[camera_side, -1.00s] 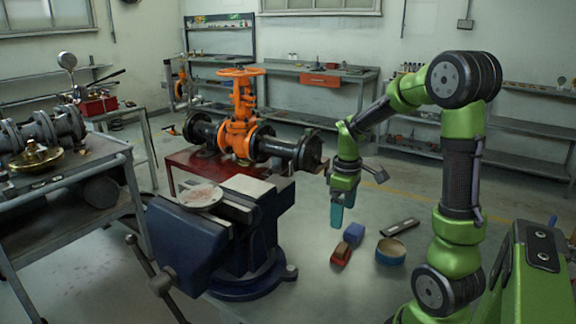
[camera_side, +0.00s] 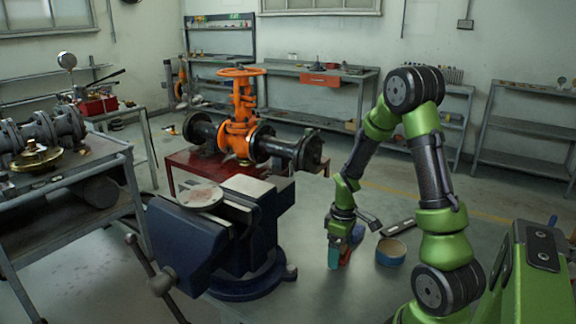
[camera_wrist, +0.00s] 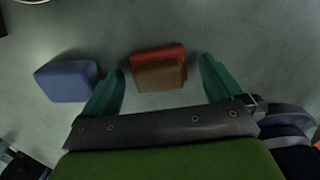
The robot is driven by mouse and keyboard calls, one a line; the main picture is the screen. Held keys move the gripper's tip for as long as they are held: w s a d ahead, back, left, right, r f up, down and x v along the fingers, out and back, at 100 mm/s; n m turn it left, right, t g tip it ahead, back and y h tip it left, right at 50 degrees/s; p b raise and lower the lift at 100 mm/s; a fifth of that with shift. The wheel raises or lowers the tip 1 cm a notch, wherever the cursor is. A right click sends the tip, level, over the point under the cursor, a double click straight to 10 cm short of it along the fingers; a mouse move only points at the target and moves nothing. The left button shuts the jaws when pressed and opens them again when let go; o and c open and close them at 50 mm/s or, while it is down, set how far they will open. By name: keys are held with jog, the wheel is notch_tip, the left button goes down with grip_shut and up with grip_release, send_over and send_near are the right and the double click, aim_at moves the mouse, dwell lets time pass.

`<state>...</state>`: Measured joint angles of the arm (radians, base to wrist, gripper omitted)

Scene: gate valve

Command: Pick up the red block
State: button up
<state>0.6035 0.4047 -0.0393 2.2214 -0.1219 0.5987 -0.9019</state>
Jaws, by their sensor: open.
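The red block (camera_wrist: 158,57) lies on the grey table between my gripper's two teal fingers in the wrist view, with a brownish face toward the camera. A gap shows on each side of it, wider on the right. My gripper (camera_wrist: 162,85) is open and empty, and its fingers point at the block. In the side view my gripper (camera_side: 335,252) is low over the table, and its fingers hide most of the red block (camera_side: 346,256). I cannot tell how far the fingertips are above the table.
A blue-sided round container (camera_side: 390,252) and a dark flat object (camera_side: 398,227) lie to the right. A blue vise (camera_side: 225,245) stands to the left.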

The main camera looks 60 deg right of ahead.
jog(key=shift+c, duration=0.2)
jog(key=c, duration=1.1)
notch_tip(320, 180, up, 10)
jog(key=shift+r, duration=0.1)
jog(key=shift+c, duration=0.2)
